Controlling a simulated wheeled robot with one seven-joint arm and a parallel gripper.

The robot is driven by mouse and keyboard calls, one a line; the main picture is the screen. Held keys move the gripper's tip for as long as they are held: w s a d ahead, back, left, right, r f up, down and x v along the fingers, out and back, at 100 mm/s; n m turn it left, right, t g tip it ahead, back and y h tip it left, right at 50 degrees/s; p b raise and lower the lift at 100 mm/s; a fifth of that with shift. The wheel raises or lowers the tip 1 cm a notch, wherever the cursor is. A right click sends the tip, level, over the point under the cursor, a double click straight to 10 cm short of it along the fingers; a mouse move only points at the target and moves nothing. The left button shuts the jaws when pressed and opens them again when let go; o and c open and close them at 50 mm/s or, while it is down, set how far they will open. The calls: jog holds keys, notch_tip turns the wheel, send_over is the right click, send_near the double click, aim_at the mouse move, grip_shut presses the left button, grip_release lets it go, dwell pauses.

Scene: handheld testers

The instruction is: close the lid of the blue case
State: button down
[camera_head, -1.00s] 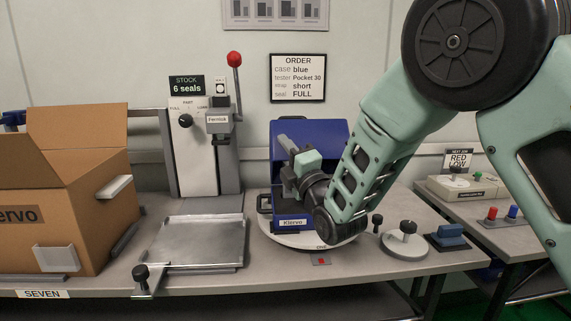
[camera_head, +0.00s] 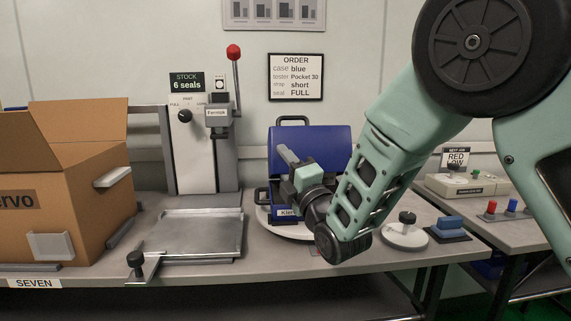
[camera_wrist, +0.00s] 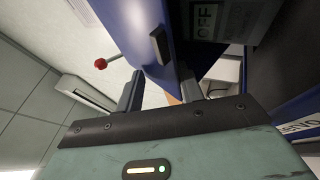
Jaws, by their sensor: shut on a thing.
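The blue case (camera_head: 276,200) stands on a round white turntable (camera_head: 263,221), with its blue lid (camera_head: 325,146) raised. A dark handle (camera_head: 293,119) shows above the lid's top edge. My gripper (camera_head: 284,167) is in front of the case at its left side, and hides much of the case's inside and front. In the wrist view, the fingers of my gripper (camera_wrist: 160,90) are shut on the lid, whose blue panel (camera_wrist: 138,22) runs down between them. A dark latch-like piece (camera_wrist: 159,45) sits on that panel. The exact contact is partly hidden.
An open cardboard box (camera_head: 85,205) stands at the left. A metal tray (camera_head: 195,233) lies beside the turntable, with a lever press (camera_head: 195,150) behind it. A round knobbed weight (camera_head: 406,231) and a blue block (camera_head: 450,226) are at the right, close to my arm.

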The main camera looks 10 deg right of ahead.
jog(key=shift+f, duration=0.55)
jog(key=c, duration=1.5)
grip_release()
jog(key=shift+c, duration=0.7)
jog(key=v, duration=1.1)
jog(key=shift+s+d+r, duration=0.2)
jog(key=shift+s+r, duration=0.05)
jog(key=shift+s, duration=0.25)
